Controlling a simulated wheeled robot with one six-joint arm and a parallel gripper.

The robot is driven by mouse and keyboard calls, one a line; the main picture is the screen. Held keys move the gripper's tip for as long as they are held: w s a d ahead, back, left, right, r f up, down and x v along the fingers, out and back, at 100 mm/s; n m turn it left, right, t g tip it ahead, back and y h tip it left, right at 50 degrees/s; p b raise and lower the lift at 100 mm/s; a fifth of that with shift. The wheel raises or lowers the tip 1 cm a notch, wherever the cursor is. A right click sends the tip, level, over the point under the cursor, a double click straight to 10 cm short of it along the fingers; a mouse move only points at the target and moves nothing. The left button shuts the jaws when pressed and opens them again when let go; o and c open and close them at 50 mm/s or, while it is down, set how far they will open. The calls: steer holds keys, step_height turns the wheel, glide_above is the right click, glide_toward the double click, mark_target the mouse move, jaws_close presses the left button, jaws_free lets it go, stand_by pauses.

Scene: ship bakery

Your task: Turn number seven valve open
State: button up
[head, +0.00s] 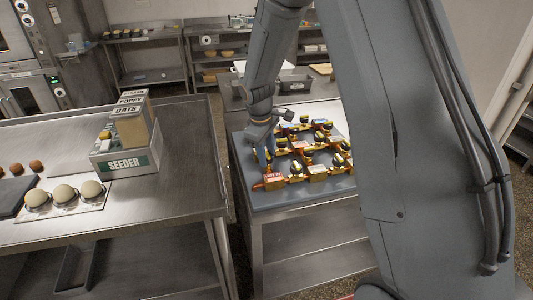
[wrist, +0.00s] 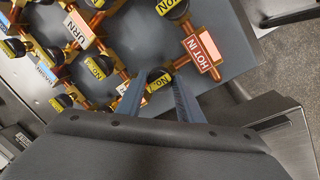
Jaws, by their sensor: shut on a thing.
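A panel of copper pipes with several black valve knobs, each with a yellow "No." label, lies on a grey board (head: 258,199). My gripper (wrist: 158,88) has its two blue-grey fingers on either side of one valve knob (wrist: 154,73) and is shut on it. That knob's label starts with "No"; its number is not readable. It sits beside the red "HOT IN" tag (wrist: 201,54). In the head view my gripper (head: 265,157) reaches down at the board's left side, above the "HOT IN" tag (head: 273,181), and hides the held knob.
Other valve knobs (wrist: 91,67) and pipes stand close to my fingers. A steel table at left carries a "SEEDER" box (head: 125,162) and dough balls (head: 64,194). A gap of floor separates the two tables. Shelves (head: 150,75) stand at the back.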

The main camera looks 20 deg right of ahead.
stand_by(0.4)
steer(key=o, duration=1)
steer(key=shift+s+a, duration=0.1)
steer(key=shift+a, duration=0.05)
steer(key=d+b+v, duration=0.1)
steer(key=b+v, duration=0.1)
steer(key=v, duration=0.5)
steer(key=shift+a+r, duration=0.45)
steer(key=shift+s, duration=0.1)
steer(key=s+f+m, duration=0.2)
steer(key=s+m, duration=0.2)
steer(key=s, duration=0.7)
steer(key=s+d+f+m+y+b, duration=0.1)
steer(key=s+m, duration=0.4)
steer(key=s, duration=0.7)
steer(key=shift+s+d+f+y, duration=0.2)
steer(key=shift+f+y, duration=0.1)
steer(key=shift+f, duration=0.4)
